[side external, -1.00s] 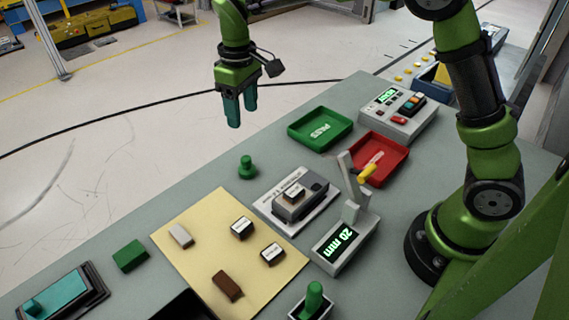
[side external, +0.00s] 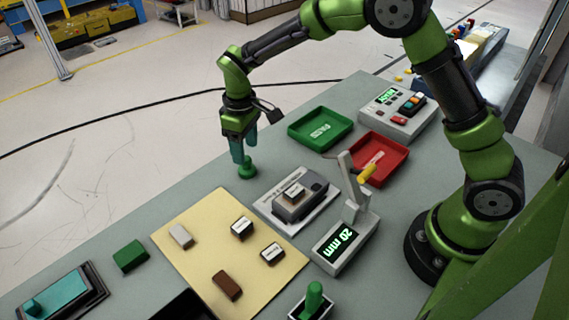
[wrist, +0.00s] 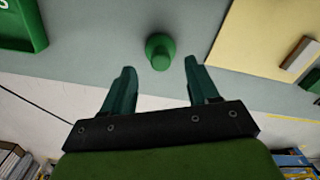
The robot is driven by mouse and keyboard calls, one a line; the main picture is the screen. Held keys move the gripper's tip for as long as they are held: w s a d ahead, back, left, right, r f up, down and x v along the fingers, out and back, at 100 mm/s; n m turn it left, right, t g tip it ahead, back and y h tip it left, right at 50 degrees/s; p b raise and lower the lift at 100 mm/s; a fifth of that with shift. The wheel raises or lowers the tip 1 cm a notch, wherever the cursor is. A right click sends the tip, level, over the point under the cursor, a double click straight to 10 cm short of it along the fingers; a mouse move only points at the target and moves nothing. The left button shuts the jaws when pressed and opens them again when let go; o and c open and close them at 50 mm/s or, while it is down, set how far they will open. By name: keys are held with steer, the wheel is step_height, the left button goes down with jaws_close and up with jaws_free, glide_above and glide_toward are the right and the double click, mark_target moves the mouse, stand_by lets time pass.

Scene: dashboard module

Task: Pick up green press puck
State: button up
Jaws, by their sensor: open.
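The green press puck (side external: 247,171) stands upright on the grey table near its far left edge, its top partly hidden by my gripper in the side view. My gripper (side external: 244,158) points down just above and around the puck's top in that view. In the wrist view the puck (wrist: 160,52) sits ahead of my open gripper (wrist: 159,72), between the lines of its two teal fingers. A gap shows between each finger and the puck, and nothing is held.
A green tray (side external: 345,121) and a red tray (side external: 401,150) lie to the right. A grey fixture (side external: 318,185) stands near the puck. A yellow mat (side external: 180,210) holds several small blocks. The table edge is close behind the puck.

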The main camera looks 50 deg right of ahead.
step_height(320, 180, down, 5)
steer(key=shift+r, duration=0.2)
steer(key=shift+c, duration=0.2)
jaws_close()
step_height(320, 180, up, 10)
steer(key=shift+r, duration=0.1)
stand_by(0.5)
